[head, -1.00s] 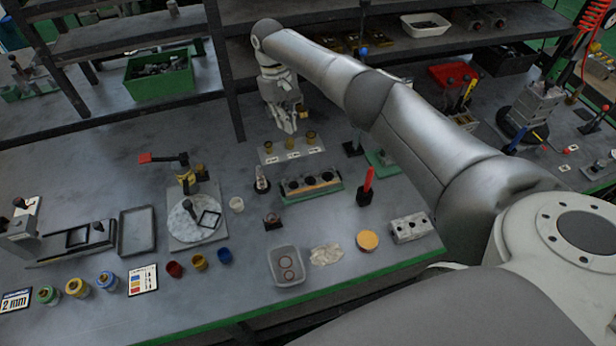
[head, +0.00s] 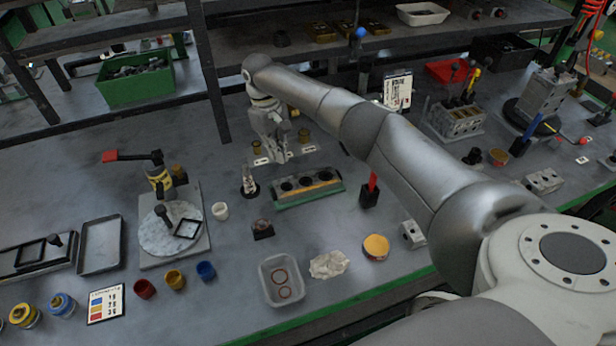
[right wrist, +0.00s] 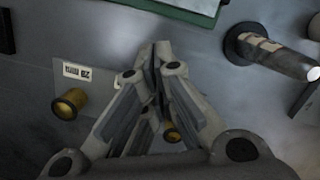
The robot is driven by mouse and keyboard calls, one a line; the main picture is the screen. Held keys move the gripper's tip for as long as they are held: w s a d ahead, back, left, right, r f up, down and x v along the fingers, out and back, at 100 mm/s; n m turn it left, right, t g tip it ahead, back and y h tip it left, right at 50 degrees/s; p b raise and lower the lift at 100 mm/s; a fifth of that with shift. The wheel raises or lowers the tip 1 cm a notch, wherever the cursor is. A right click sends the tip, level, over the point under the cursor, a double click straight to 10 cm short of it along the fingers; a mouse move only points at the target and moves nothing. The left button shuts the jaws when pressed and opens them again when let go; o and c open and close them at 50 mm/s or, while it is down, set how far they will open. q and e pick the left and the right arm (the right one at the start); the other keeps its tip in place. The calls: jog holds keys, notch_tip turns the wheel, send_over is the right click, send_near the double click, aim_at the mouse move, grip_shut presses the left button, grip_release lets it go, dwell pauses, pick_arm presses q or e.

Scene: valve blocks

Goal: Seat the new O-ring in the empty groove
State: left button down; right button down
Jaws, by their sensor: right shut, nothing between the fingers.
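Two dark red O-rings (head: 284,292) lie in a clear tray (head: 265,283) near the table's front edge. Small brass parts stand on a labelled strip: one on the left (head: 257,147), one on the right (head: 304,135); the gripper hides the middle. I cannot make out a groove. My right gripper (head: 279,160) is shut and empty, just over the strip, behind the block with three dark bores (head: 330,188). In the right wrist view its fingertips (right wrist: 160,52) meet; one brass part (right wrist: 68,103) is beside them, another (right wrist: 171,134) behind the fingers. My left gripper is not in view.
A pointed tool on a round black base (head: 249,190) stands left of the bored block; it also shows in the right wrist view (right wrist: 275,52). A red-handled tool (head: 370,190) stands to the block's right. A crumpled cloth (head: 329,264) and yellow-topped disc (head: 376,247) lie right of the tray.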

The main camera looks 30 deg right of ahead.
aim_at(310, 185)
jog(key=s, duration=0.1)
jog(key=s+d+p, duration=0.1)
jog(key=s, duration=0.1)
jog(key=shift+s+r, duration=0.1)
jog(key=s+p, duration=0.1)
jog(key=s, duration=0.1)
jog(key=s+d+p, duration=0.1)
jog(key=s, duration=0.2)
jog(key=s+p, duration=0.1)
jog(key=s, duration=0.2)
jog(key=shift+d, duration=0.3)
jog(key=shift+w+f+p, duration=0.1)
jog(key=shift+f+p, duration=0.5)
jog(key=shift+f, duration=0.05)
jog(key=shift+a+f, duration=0.1)
jog(key=shift+f, duration=0.1)
